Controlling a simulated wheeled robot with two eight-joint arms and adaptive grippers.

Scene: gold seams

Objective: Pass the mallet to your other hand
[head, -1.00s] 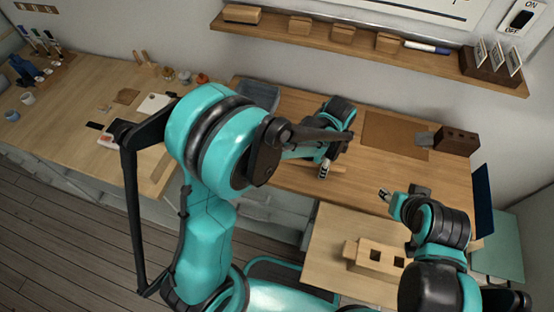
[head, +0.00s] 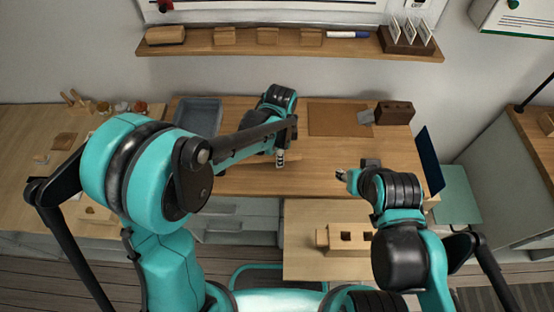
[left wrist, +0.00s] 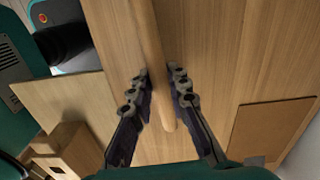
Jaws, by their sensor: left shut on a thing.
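The mallet shows in the left wrist view only as its round pale wooden handle (left wrist: 155,75). The handle runs down from the top edge between the two dark fingers; its head is out of that view. My left gripper (left wrist: 160,88) is shut on the handle. In the head view my left gripper (head: 280,160) is low over the middle of the wooden bench, and my arm hides most of the mallet. My right gripper (head: 341,174) is to the right and a little nearer, apart from the left one. Its fingers are too small to read.
A brown mat (head: 338,120) and a dark holed block (head: 394,112) are at the bench's back right. A grey tray (head: 198,117) is at the back left. A wooden block with square holes (head: 345,238) stands on the lower front surface. Bare bench lies between my grippers.

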